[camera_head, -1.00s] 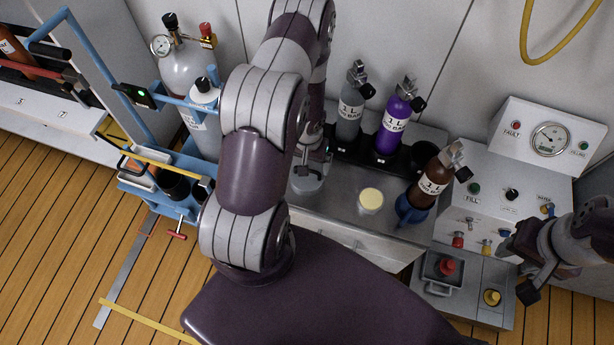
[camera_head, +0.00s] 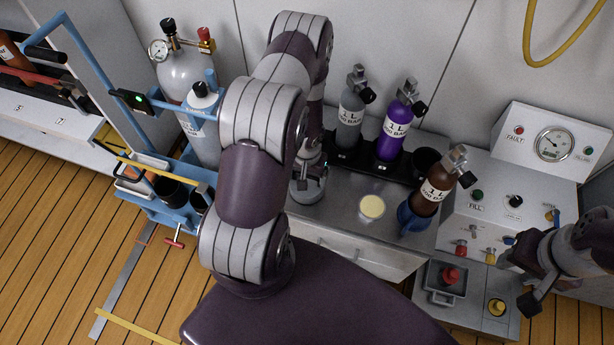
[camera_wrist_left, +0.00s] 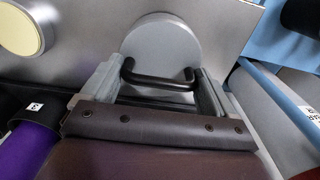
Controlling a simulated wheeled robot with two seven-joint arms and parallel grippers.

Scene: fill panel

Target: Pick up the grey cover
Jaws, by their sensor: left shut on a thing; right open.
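The grey cover (camera_wrist_left: 165,48) is a round disc with a black bar handle (camera_wrist_left: 158,82) in the left wrist view. My left gripper (camera_wrist_left: 158,85) is shut on that handle, its two grey fingers on either side. In the head view the cover (camera_head: 308,190) shows partly below my left gripper (camera_head: 310,172), over the left part of the metal counter; my arm hides some of it. I cannot tell whether it touches the counter. My right gripper (camera_head: 530,278) is open and empty at the right, beside the fill panel.
A cream-topped round piece (camera_head: 371,207) stands on the counter (camera_head: 335,212). A grey bottle (camera_head: 350,127) and a purple bottle (camera_head: 393,135) stand in a black rack behind. A brown bottle (camera_head: 433,194) leans in a blue holder. A blue trolley (camera_head: 165,207) with cylinders stands left.

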